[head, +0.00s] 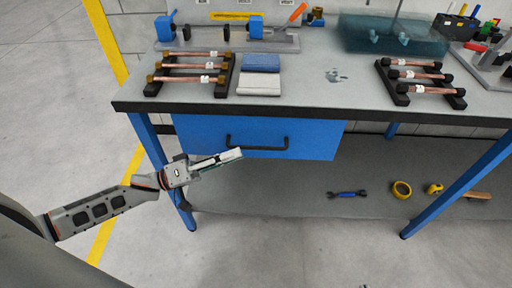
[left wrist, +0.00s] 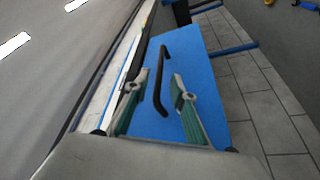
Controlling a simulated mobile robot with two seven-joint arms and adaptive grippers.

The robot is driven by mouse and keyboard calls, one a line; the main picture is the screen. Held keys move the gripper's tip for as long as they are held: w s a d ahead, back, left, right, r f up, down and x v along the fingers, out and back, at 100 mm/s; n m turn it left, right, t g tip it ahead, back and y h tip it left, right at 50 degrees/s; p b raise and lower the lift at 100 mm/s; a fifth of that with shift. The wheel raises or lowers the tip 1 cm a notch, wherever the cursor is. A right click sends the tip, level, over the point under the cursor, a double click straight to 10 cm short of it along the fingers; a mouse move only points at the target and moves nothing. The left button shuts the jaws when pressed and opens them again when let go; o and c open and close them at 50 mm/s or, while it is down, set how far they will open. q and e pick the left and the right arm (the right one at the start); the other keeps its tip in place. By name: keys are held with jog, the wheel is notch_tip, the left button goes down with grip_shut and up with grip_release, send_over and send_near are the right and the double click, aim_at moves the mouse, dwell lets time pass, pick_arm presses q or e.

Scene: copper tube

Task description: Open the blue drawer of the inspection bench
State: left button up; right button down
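The blue drawer (head: 322,140) hangs under the bench top, and its front appears closed. Its black bar handle (head: 258,148) runs across the middle of the front. My left gripper (head: 236,155) is in front of the drawer, overlapping the left part of the handle in the head view. In the left wrist view the gripper (left wrist: 161,88) is open, with its two green-padded fingers apart. The handle (left wrist: 160,70) shows in the gap between them, and the blue front (left wrist: 205,65) lies beyond. I cannot tell contact. My right gripper is out of view.
The inspection bench (head: 310,98) carries two black racks of copper tubes (head: 190,72) (head: 420,80), blue and grey cloths (head: 260,64) and a clamp fixture (head: 228,38). A wrench (head: 347,194) and yellow tape roll (head: 401,190) lie on the lower shelf. A blue leg (head: 160,165) stands near my left arm.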

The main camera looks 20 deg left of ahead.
aim_at(255, 148)
pick_arm(q)
jog(key=x, duration=0.6)
jog(key=shift+w+d+r, duration=0.1)
jog(key=shift+w+d, duration=0.1)
jog(key=shift+d, duration=0.1)
grip_shut()
